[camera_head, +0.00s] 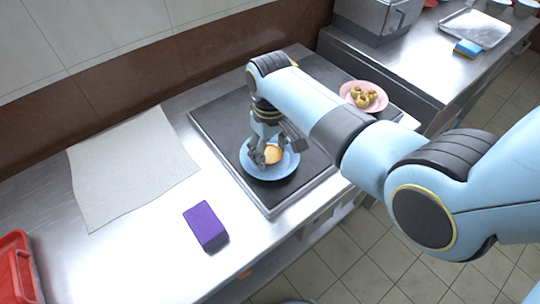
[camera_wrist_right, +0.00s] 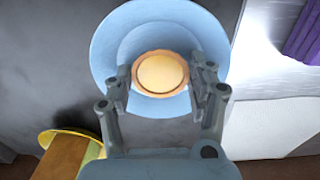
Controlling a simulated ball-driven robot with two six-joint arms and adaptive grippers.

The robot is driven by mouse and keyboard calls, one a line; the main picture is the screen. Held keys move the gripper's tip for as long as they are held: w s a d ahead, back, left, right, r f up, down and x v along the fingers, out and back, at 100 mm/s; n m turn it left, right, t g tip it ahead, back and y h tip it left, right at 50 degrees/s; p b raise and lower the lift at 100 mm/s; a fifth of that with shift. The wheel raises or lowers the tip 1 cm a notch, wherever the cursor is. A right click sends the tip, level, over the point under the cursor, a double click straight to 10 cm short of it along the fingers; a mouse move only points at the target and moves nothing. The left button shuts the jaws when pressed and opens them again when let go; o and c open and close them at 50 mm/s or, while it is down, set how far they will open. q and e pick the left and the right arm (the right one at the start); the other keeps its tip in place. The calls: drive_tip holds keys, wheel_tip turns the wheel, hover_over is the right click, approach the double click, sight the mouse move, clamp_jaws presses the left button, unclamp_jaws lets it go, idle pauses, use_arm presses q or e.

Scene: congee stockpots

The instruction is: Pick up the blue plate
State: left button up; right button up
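The blue plate (camera_head: 276,174) sits on the dark panel of the counter, with a round orange-yellow pastry (camera_head: 271,154) in its middle. My right gripper (camera_head: 268,149) is over the plate, pointing down, its fingers on either side of the pastry. In the right wrist view the fingers (camera_wrist_right: 161,72) stand wide apart above the plate (camera_wrist_right: 112,42), flanking the pastry (camera_wrist_right: 160,72). I cannot tell whether they touch the plate or the pastry. The plate lies flat. My left gripper is not in view.
A purple block (camera_head: 206,226) and a pale cloth (camera_head: 125,170) lie left of the panel. A pink plate (camera_head: 347,89) with several brown pieces is at the right. A red container (camera_head: 18,268) is at lower left. The wrist view shows a yellow-rimmed thing (camera_wrist_right: 92,148) at lower left.

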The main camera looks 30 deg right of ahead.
drive_tip(key=c, duration=0.5)
drive_tip(key=shift+r, duration=0.15)
drive_tip(key=shift+c, duration=0.2)
